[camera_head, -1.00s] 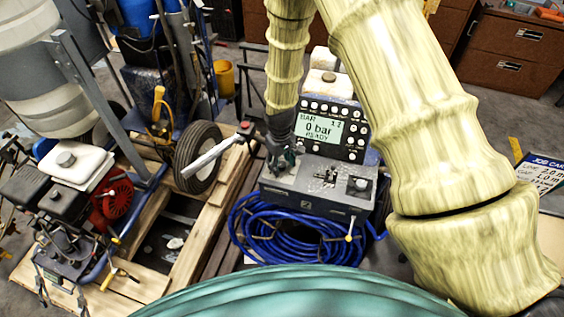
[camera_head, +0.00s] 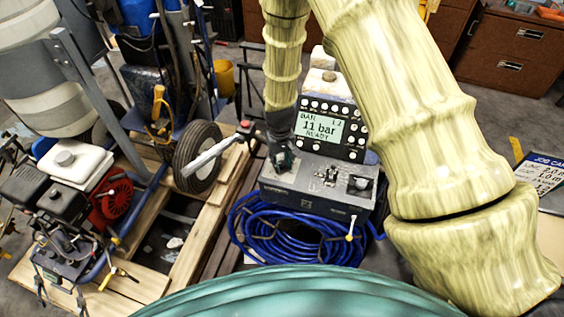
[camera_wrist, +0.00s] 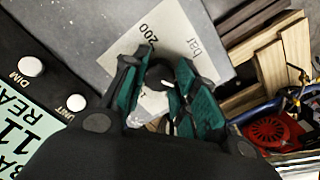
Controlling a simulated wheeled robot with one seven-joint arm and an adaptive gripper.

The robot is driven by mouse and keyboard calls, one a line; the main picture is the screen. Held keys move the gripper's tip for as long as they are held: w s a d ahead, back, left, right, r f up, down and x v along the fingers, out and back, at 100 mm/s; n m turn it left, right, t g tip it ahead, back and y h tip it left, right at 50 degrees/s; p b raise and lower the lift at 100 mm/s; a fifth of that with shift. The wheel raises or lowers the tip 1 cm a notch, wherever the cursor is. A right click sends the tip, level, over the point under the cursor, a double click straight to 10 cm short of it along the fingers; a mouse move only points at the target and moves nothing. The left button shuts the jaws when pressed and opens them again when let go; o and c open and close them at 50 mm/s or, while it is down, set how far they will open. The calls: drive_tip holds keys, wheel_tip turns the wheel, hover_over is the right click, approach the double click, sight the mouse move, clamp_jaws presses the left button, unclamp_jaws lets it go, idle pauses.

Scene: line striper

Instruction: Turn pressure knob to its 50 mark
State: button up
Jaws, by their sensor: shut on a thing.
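My gripper (camera_head: 284,160) points down at the left end of the grey control box (camera_head: 309,201), below the display. In the wrist view its green-padded fingers (camera_wrist: 163,76) are closed around the pressure knob (camera_wrist: 157,75), which is mostly hidden between them. A pale scale plate (camera_wrist: 133,38) lies around the knob, with "200" and "bar" legible; the 50 mark is not visible. In the head view the knob is hidden by the gripper.
Other controls (camera_head: 360,183) sit on the box's right side. A coiled blue hose (camera_head: 290,232) lies in front of it. A wheel (camera_head: 197,157), a pale lever (camera_head: 207,156) and wooden pallet boards (camera_head: 205,237) stand close on the left.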

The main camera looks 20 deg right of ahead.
sight(281, 163)
drive_tip(key=m, duration=0.4)
drive_tip(key=shift+m, duration=2.2)
drive_tip(key=shift+c, duration=0.2)
drive_tip(key=o, duration=1.1)
drive_tip(key=shift+c, duration=0.2)
drive_tip(key=shift+r, duration=0.15)
wheel_tip(281, 163, up, 12)
drive_tip(key=shift+w, duration=0.15)
